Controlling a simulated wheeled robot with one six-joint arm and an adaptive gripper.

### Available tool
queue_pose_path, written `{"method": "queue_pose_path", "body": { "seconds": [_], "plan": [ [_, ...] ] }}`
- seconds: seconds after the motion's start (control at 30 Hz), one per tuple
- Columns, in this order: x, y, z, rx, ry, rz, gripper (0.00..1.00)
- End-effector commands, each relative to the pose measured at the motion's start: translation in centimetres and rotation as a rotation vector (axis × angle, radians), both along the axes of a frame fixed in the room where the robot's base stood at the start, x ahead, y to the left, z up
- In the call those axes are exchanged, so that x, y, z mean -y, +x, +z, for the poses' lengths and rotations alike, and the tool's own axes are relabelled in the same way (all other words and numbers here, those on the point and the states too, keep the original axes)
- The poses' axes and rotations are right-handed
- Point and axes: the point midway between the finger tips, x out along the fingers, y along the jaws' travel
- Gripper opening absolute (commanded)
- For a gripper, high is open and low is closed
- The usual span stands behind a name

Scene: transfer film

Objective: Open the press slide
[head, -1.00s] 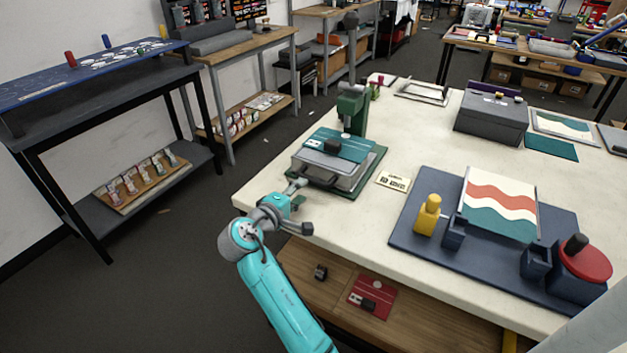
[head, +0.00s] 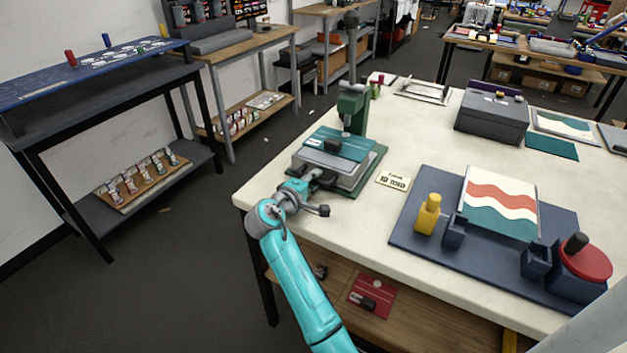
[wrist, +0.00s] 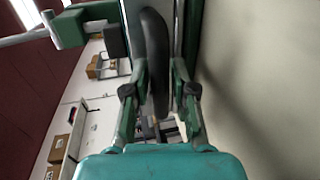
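The press (head: 352,106) stands at the table's left corner, with a green column and base. Its grey slide (head: 350,178) sits on the base under a teal plate (head: 352,143) with a black knob. A dark handle (wrist: 155,50) lies upright between my fingers in the wrist view. My gripper (head: 308,182) is at the front of the press, low beside the slide. In the wrist view its green fingers (wrist: 160,90) stand apart on either side of the handle, with narrow gaps. In the head view my wrist partly hides the handle and the fingertips.
A small printed card (head: 393,181) lies right of the press. A blue board (head: 470,250) with a striped print, a yellow figure (head: 428,214) and a red disc (head: 586,258) fills the table's right front. A grey box (head: 490,118) stands behind. A wooden shelf (head: 345,290) lies below.

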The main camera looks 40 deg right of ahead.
Motion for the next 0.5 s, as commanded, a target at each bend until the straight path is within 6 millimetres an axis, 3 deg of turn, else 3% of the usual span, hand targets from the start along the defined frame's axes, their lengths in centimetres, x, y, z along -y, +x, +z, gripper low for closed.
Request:
{"method": "queue_pose_path", "body": {
  "seconds": [0.07,0.33,0.5],
  "plan": [
    [0.0,0.0,0.0,0.0,0.0,0.0,0.0],
    [-0.2,-0.1,0.0,-0.001,0.0,0.001,0.0],
    [-3.1,-0.9,-0.1,-0.001,0.001,0.005,0.0]
  ]
}}
